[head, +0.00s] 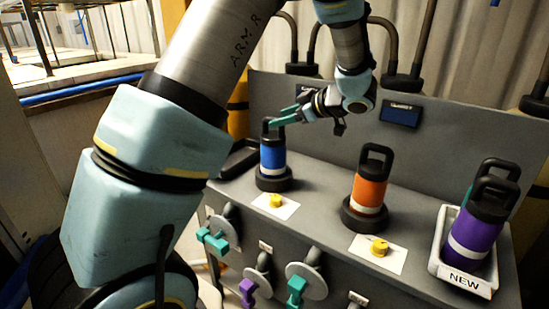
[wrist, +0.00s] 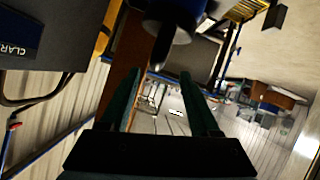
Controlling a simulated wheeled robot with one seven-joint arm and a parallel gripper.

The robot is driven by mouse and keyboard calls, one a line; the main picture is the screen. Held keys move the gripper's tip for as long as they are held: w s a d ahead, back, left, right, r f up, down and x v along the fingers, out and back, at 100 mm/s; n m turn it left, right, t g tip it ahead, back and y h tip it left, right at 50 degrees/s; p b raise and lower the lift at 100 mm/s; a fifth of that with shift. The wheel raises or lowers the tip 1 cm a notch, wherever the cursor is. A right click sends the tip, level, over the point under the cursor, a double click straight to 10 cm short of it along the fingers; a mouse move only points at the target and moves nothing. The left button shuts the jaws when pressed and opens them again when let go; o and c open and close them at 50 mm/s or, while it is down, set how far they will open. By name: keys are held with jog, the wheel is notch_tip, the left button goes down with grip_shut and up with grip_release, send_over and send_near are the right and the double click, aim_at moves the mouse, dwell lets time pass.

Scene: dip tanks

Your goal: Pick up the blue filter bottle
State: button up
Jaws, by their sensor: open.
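The blue filter bottle (head: 272,158) stands upright in a round black base at the left of the grey bench, with a white band and a black loop handle on top. My gripper (head: 285,112) is open at the height of that handle, its teal fingers pointing left. One finger overlaps the handle in the head view; I cannot tell whether they touch. In the wrist view the two fingers (wrist: 163,78) are apart, and a dark rounded shape (wrist: 168,24), probably the bottle's top, is at the upper middle with a dark piece reaching between them.
An orange bottle (head: 369,191) stands in a black base to the right. A white tray labelled NEW (head: 463,282) holds a purple bottle (head: 475,235) and another behind it. Yellow caps lie on white cards (head: 287,212). Valve handles (head: 212,240) stick out from the bench front.

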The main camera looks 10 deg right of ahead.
jog(key=x, duration=0.2)
jog(key=p+x, duration=0.1)
jog(key=x, duration=0.1)
jog(key=shift+w+d, duration=0.15)
jog(key=shift+d, duration=0.15)
jog(key=shift+w+a+f, duration=0.3)
jog(key=shift+w, duration=0.1)
jog(key=shift+c, duration=0.4)
grip_shut()
jog(key=shift+r, duration=0.1)
